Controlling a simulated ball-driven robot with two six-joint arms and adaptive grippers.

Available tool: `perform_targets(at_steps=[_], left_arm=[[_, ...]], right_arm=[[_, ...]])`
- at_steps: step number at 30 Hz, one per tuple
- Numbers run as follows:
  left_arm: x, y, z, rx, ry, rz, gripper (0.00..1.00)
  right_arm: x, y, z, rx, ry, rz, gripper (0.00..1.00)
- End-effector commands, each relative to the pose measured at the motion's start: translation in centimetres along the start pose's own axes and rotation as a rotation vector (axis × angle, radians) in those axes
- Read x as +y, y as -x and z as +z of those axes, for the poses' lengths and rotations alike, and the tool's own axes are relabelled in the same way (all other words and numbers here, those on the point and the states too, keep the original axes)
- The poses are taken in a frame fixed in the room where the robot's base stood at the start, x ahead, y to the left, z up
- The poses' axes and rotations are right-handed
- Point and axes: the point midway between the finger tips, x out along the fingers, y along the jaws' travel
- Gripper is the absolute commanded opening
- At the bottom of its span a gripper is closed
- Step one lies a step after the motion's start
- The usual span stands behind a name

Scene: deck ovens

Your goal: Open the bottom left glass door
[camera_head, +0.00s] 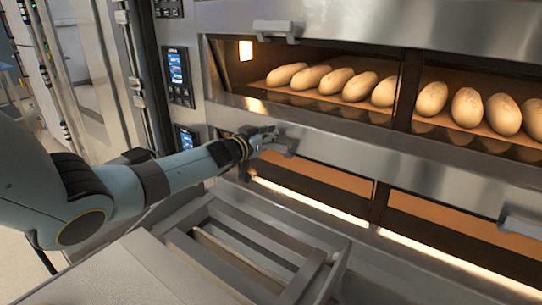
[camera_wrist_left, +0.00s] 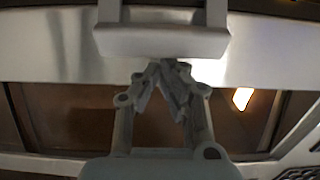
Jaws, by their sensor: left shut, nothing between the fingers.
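The bottom left glass door (camera_head: 325,177) is in the lower oven deck in the head view, below the deck with bread; it looks closed. Its metal handle (camera_head: 284,146) sticks out from the steel strip at the top of the door. My left gripper (camera_head: 268,135) is at this handle and hides part of it. In the left wrist view the handle (camera_wrist_left: 162,42) spans the top middle. The fingertips of my left gripper (camera_wrist_left: 167,66) are together just below its edge, with nothing between them; whether they touch it I cannot tell. My right gripper is out of view.
The upper deck holds several bread loaves (camera_head: 361,86) behind glass, with its own handle (camera_head: 277,29) above. Another handle (camera_head: 521,223) sits on the lower deck at the right. Control panels (camera_head: 178,67) are at the left. A grey metal frame (camera_head: 220,232) stands below the door.

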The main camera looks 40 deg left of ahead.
Motion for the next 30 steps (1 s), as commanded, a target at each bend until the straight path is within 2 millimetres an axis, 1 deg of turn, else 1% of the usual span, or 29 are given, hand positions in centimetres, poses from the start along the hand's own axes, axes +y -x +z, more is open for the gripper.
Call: perform_targets(at_steps=[1,3,21,25,30], left_arm=[[0.0,0.1,0.8,-0.007,0.001,-0.002,0.00],[0.0,0.1,1.3,-0.008,0.002,-0.003,0.00],[0.0,-0.2,4.8,-0.005,0.002,-0.002,0.00],[0.0,0.2,4.3,-0.004,0.000,-0.001,0.00],[-0.1,2.0,3.9,-0.004,-0.001,-0.001,0.00]], right_arm=[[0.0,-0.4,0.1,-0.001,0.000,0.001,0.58],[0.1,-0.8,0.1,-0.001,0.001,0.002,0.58],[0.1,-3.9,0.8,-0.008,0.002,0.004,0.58],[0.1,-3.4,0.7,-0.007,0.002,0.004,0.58],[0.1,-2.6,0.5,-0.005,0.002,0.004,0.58]])
